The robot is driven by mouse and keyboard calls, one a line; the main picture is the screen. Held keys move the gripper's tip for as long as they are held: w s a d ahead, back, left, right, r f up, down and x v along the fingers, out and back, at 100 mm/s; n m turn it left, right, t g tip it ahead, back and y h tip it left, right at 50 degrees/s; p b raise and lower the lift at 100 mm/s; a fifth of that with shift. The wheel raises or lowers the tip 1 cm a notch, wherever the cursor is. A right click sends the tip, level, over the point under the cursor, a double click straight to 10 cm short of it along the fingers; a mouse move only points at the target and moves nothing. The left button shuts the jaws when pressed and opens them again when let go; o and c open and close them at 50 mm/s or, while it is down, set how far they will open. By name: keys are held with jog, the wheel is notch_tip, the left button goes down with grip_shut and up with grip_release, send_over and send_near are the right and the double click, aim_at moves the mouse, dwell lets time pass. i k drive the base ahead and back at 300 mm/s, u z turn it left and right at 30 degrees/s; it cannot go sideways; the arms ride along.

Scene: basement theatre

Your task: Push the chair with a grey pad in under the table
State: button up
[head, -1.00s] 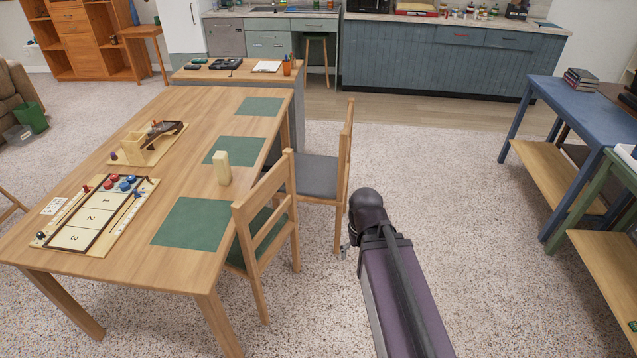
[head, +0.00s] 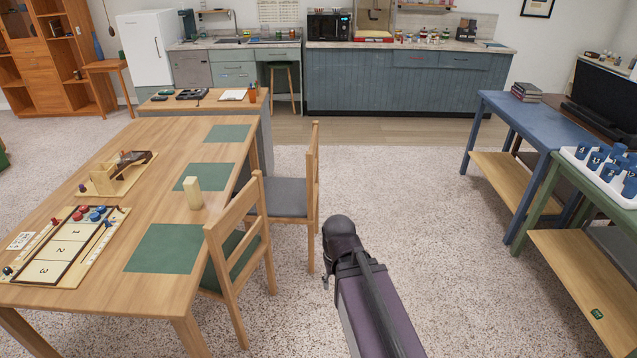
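The chair with the grey pad (head: 285,197) stands at the right side of the wooden table (head: 160,135), its back (head: 313,172) facing right. The front of its seat reaches to the table edge; its back stands well clear of it. A nearer chair with a green pad (head: 238,225) partly hides it. My arm reaches in from the bottom, its dark end just right of the grey-pad chair. Only a small metallic bit of what may be my gripper (head: 326,282) shows beside it. The fingers are hidden, and I cannot tell whether it touches the chair.
Open carpet (head: 400,190) lies right of my arm. A blue table (head: 545,120) and a green-framed table (head: 550,195) stand on the right. A low cabinet (head: 205,108) adjoins the table's far end. Games and green mats lie on the table.

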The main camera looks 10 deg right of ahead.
aim_at(295, 201)
jog(key=k, duration=0.45)
jog(key=z, duration=0.4)
jog(key=i, duration=0.95)
jog(key=z, duration=0.45)
jog(key=i, duration=1.8)
jog(key=u, duration=0.5)
